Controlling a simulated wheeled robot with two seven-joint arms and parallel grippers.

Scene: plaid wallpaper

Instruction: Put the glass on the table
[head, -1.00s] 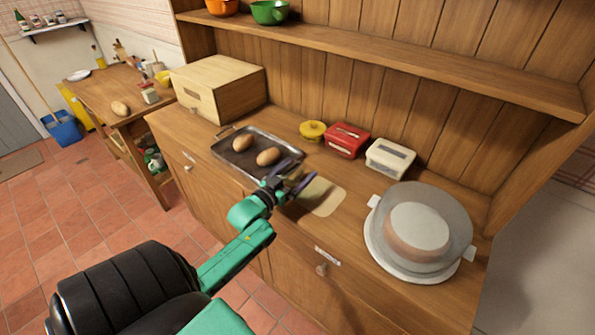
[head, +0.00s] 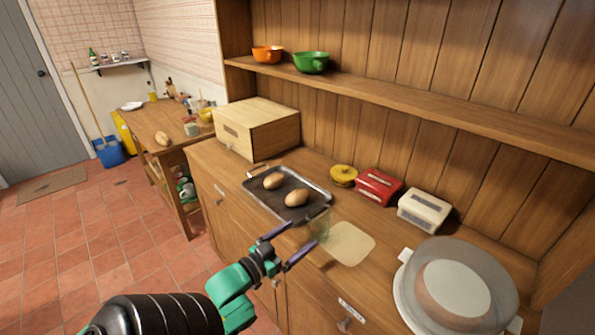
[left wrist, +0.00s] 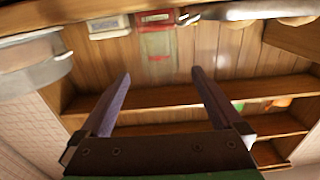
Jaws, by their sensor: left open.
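A clear glass (head: 320,224) stands upright on the wooden counter (head: 225,172), between the baking tray and the pale cutting board. It is faint and hard to make out. My left gripper (head: 302,235) is open and empty at the counter's front edge, just in front of the glass. Its two fingers also show spread apart with nothing between them in the left wrist view (left wrist: 160,74). I cannot make out the glass in that view. A wooden table (head: 150,122) stands at the back left. My right gripper is not in view.
The tray (head: 262,205) holds two bread rolls. The cutting board (head: 350,246) lies right of the glass. A yellow pot, red and white boxes (head: 424,210) and a covered dish (head: 455,290) stand further right. The tiled floor (head: 60,250) at left is open.

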